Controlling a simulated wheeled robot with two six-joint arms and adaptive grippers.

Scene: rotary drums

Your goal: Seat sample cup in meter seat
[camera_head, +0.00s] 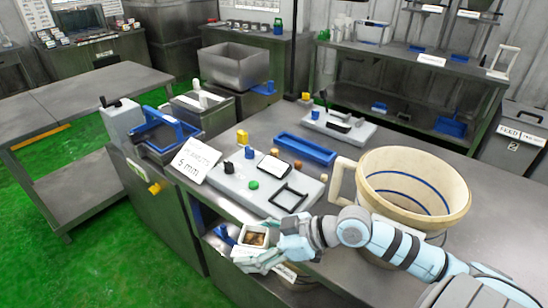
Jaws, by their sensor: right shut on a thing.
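The sample cup (256,236) is a small whitish square cup with brown contents. My right gripper (258,254) is shut on it and holds it at the front edge of the bench, with the fingers hiding its lower part. The meter (235,184) is a flat light-grey unit on the bench, with a display, a green button and small knobs. The meter seat (288,197) looks like the black square frame at the meter's right end; it appears empty. The cup is apart from the seat, nearer the camera and to its left. My left gripper is out of view.
A large cream bucket (412,190) stands right of the meter, close to my right arm. A blue tray (304,148) lies behind the meter. A white "5 mm" sign (194,160) stands at its left. A second grey unit (338,126) sits farther back.

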